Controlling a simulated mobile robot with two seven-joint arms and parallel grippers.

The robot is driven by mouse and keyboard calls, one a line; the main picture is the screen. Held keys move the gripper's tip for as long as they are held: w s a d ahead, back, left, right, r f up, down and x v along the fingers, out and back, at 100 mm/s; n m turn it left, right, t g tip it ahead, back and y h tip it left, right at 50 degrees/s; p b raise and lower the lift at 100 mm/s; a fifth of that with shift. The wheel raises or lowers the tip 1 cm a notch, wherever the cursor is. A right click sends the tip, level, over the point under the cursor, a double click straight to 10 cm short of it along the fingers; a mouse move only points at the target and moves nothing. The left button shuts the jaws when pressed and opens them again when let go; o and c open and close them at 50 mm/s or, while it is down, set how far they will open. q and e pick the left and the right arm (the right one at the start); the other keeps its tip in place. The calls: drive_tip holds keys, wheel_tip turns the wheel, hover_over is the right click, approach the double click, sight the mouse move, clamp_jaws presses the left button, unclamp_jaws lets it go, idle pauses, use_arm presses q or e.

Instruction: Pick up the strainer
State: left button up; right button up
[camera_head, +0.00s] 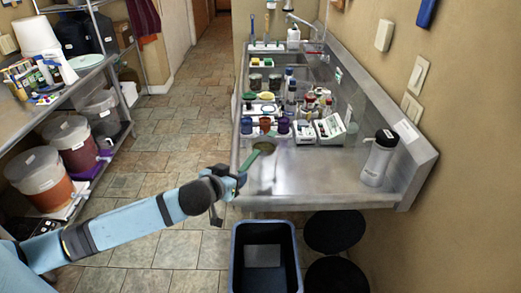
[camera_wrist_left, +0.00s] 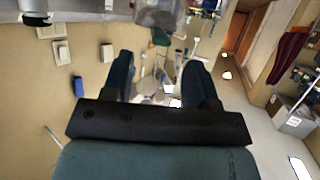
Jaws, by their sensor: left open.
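I cannot tell whether the fingers touch the handle. My right gripper is not in view.
The steel counter (camera_head: 310,187) holds several jars, bottles and two white racks (camera_head: 331,128). A blue bin (camera_head: 265,257) and dark round stools (camera_head: 334,230) are below. Shelves with buckets (camera_head: 75,143) stand left; the tiled floor between is clear.

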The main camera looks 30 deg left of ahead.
sight(241, 170)
use_arm(q)
drive_tip(key=shift+x, duration=1.1)
drive_tip(key=shift+w+p, duration=0.3)
drive_tip(key=shift+w, duration=0.25)
drive_tip(key=x, duration=0.4)
drive_tip(key=shift+w+f+p, duration=0.2)
drive_tip(key=shift+f+p, duration=0.1)
drive_tip(key=shift+p, duration=0.1)
drive_tip(key=shift+s, duration=0.1)
drive_tip(key=shift+c, duration=0.2)
drive_tip(key=c, duration=0.9)
